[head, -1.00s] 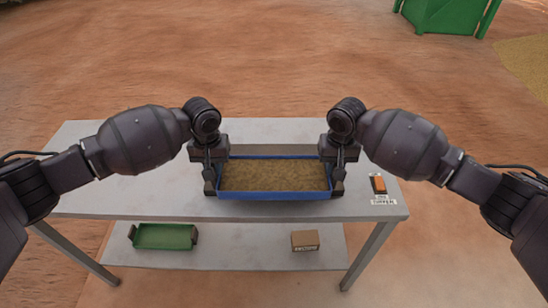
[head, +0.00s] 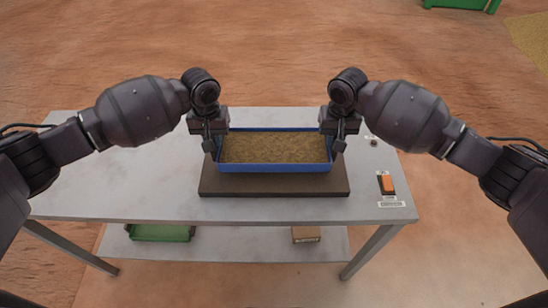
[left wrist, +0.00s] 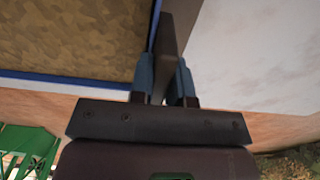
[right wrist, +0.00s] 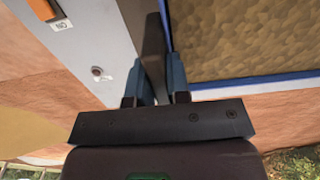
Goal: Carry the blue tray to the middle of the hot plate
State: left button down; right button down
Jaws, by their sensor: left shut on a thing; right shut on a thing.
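The blue tray (head: 275,168), filled with brown granular material, is level between my two grippers. My left gripper (head: 209,143) is shut on the tray's left side, and my right gripper (head: 339,143) is shut on its right side. In the left wrist view the fingers (left wrist: 168,80) close on a dark upright handle beside the blue rim. The right wrist view shows the same grip on the other side (right wrist: 156,80). The dark hot plate (head: 275,186) lies on the table beneath the tray; its front strip shows. The tray hides its rear, and I cannot tell the gap between them.
The grey table (head: 110,185) is clear on the left. An orange switch (head: 387,184) and a small dark knob (head: 374,142) are at the right. A green crate (head: 160,232) and a cardboard box (head: 306,234) stand on the lower shelf.

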pick_arm(q)
jog(key=shift+r, duration=0.1)
pick_arm(e)
jog(key=shift+r, duration=0.1)
pick_arm(q)
jog(key=shift+a+f, duration=0.1)
jog(key=shift+f, duration=0.1)
pick_arm(e)
jog(key=shift+f, duration=0.2)
